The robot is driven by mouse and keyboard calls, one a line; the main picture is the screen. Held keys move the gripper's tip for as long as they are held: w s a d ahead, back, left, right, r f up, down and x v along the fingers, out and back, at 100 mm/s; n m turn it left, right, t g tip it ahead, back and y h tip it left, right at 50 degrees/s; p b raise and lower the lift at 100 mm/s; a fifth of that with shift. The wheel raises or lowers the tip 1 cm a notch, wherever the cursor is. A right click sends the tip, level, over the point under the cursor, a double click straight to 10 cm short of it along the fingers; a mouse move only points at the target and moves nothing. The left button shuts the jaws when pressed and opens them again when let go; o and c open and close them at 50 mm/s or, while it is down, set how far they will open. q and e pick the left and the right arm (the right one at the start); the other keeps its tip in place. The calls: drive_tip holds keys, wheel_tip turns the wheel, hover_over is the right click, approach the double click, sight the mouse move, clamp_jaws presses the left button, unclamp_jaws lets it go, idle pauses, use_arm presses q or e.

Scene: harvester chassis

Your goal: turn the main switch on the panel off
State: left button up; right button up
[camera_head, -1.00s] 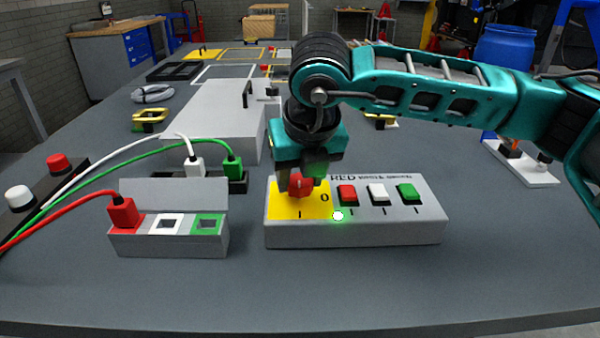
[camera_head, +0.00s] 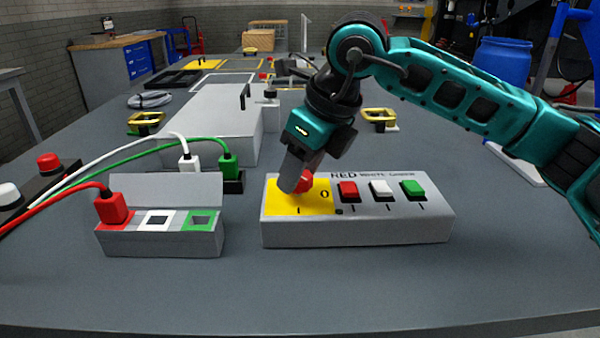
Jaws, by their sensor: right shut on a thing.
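The switch panel (camera_head: 357,230) is a grey box on the table in the head view. Its main switch, a red knob (camera_head: 305,183), sits on a yellow plate (camera_head: 282,207) marked "I" and "0". My right gripper (camera_head: 292,187) is shut on the red knob, with its wrist tilted and turned; the fingers hide part of the knob. A red button (camera_head: 347,190), a white button (camera_head: 381,189) and a green button (camera_head: 413,188) stand in a row to the right. The green light seen earlier beside the plate is dark. My left gripper is not in view.
A grey socket box (camera_head: 160,238) with a red plug (camera_head: 112,207) stands left of the panel. White and green cables run to plugs (camera_head: 229,160) behind it. A large grey box (camera_head: 212,125) lies further back. The table front is clear.

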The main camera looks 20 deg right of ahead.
drive_tip(key=n+g+y, duration=0.1)
drive_tip(key=n, duration=0.3)
drive_tip(key=shift+w+r+n+p, duration=0.1)
drive_tip(key=shift+n+p, duration=0.3)
drive_tip(key=n+g+p, duration=0.1)
drive_tip(key=n, duration=0.1)
drive_tip(key=n+g, duration=0.1)
drive_tip(key=n, duration=0.2)
drive_tip(key=shift+w+d+y+p, duration=0.1)
drive_tip(key=shift+y+p, duration=0.2)
drive_tip(key=shift+p, duration=0.05)
drive_tip(key=shift+n+g, duration=0.3)
drive_tip(key=o, duration=1.1)
drive_tip(key=shift+c, duration=0.2)
drive_tip(key=p+v, duration=0.2)
drive_tip(key=v, duration=1)
drive_tip(key=shift+d+r, duration=0.2)
drive_tip(key=shift+r, duration=0.15)
